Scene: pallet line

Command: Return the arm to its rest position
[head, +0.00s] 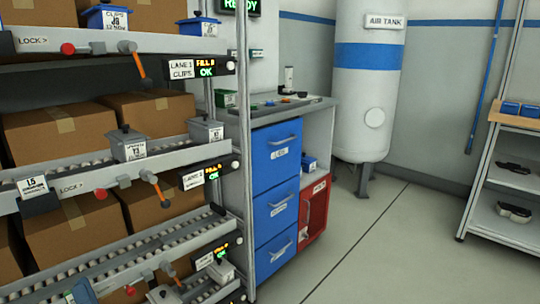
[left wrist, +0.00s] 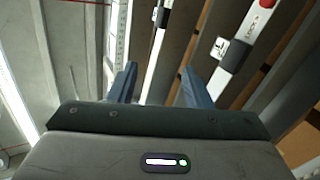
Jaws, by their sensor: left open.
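My left gripper (left wrist: 158,82) shows in the left wrist view, with its two blue-grey fingers apart and nothing between them. Beyond the fingers are pale rails (left wrist: 158,50) and brown surfaces of what looks like the rack. In the head view I cannot clearly make out the left gripper. My right gripper is in neither view.
A flow rack (head: 245,150) with cardboard boxes (head: 60,135), roller lanes, orange levers and small bins fills the left of the head view. A workbench with blue drawers (head: 276,155), an air tank (head: 368,80) and a shelf unit (head: 500,225) stand beyond. Floor (head: 385,250) is clear.

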